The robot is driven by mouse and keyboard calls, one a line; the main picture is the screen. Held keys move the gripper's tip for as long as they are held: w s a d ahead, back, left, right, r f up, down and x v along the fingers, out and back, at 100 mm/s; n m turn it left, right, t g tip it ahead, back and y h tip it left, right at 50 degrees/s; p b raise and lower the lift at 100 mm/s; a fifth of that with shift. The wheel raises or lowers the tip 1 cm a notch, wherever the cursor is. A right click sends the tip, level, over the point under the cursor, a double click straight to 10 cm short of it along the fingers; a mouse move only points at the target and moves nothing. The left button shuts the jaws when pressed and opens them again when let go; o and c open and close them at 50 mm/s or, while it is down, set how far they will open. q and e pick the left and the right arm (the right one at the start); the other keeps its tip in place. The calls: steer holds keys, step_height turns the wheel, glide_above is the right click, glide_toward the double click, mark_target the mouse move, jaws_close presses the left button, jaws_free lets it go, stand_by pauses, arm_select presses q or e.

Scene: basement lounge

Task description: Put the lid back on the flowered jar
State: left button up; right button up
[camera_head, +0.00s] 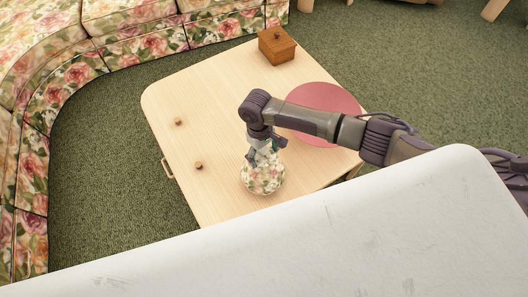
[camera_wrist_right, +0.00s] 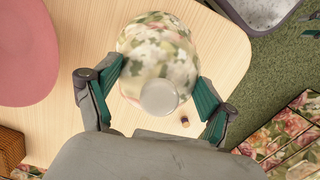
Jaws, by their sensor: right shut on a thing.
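The flowered jar (camera_head: 262,180) stands upright on the pale wooden table, near its front edge. My right gripper (camera_head: 264,146) is directly above it, pointing down. In the right wrist view my right gripper (camera_wrist_right: 155,92) is shut on the flowered lid (camera_wrist_right: 160,58), with one finger at each side. The lid's pale round knob (camera_wrist_right: 158,97) faces the camera between the fingers. The jar (camera_wrist_right: 137,32) shows partly behind the lid. The lid is over the jar's top; I cannot tell whether they touch. My left gripper is not in view.
A round pink mat (camera_head: 342,103) lies on the table (camera_head: 215,100) behind my right arm. A lidded wooden box (camera_head: 277,47) stands at the far corner. Two small wooden pieces (camera_head: 178,121) (camera_head: 199,165) lie at left. A flowered sofa (camera_head: 125,35) curves around the back and left.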

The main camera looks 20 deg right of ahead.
steer(key=shift+f+p, duration=0.15)
steer(key=shift+p, duration=0.5)
stand_by(0.9)
stand_by(0.4)
steer(key=o, duration=1.2)
steer(key=shift+r+p, duration=3.55)
steer(key=shift+p, duration=0.45)
jaws_close()
